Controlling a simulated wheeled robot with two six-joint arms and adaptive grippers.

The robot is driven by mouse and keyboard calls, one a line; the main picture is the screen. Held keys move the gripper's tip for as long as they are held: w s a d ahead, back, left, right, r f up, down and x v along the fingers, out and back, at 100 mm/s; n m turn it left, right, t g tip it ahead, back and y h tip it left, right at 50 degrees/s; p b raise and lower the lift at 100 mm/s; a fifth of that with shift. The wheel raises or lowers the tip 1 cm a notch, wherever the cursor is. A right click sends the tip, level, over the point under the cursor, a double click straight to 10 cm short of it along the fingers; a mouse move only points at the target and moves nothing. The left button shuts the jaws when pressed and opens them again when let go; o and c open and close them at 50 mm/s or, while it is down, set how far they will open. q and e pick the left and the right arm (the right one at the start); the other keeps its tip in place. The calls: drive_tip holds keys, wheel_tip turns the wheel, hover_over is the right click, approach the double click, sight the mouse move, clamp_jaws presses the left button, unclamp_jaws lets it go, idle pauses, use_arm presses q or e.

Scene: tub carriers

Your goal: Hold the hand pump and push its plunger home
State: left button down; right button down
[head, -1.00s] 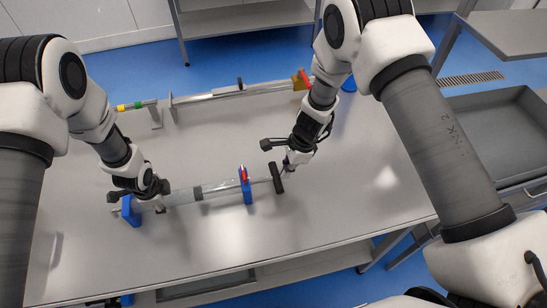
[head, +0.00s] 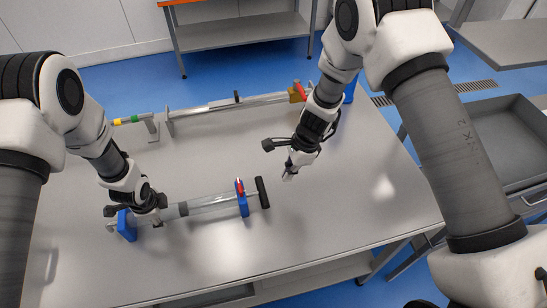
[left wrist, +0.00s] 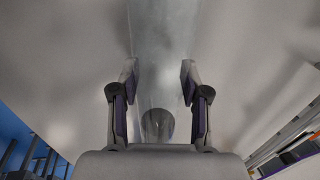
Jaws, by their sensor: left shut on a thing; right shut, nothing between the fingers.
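The hand pump lies on the table with its clear barrel (head: 208,204) across two blue supports, the left one (head: 126,224) and the right one (head: 242,199). A dark piston (head: 183,209) shows inside the barrel. The black plunger handle (head: 262,192) stands a short way right of the right support, with a little rod between. My left gripper (head: 158,214) is shut on the barrel near its left end; the left wrist view shows the clear barrel (left wrist: 165,35) between the fingers (left wrist: 159,78). My right gripper (head: 288,174) is shut and empty, right of the handle and apart from it.
A second long rod-like assembly (head: 225,102) lies along the table's back edge, with a yellow and green ringed piece (head: 130,119) at its left. A grey tray (head: 475,140) stands at the right. The table's front and right parts are clear.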

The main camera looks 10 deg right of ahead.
use_arm(q)
drive_tip(key=shift+s+a, duration=0.1)
use_arm(e)
drive_tip(key=v, duration=0.6)
drive_tip(key=shift+r, duration=0.3)
drive_tip(key=shift+s, duration=0.1)
use_arm(q)
drive_tip(key=shift+c, duration=2.4)
unclamp_jaws()
drive_tip(key=shift+r, duration=0.1)
drive_tip(key=r, duration=0.3)
drive_tip(key=s+r, duration=0.1)
drive_tip(key=r, duration=0.3)
drive_tip(key=s+r, duration=0.1)
drive_tip(key=r, duration=0.2)
drive_tip(key=shift+r, duration=0.2)
drive_tip(key=shift+s+r, duration=0.2)
drive_tip(key=shift+r, duration=0.45)
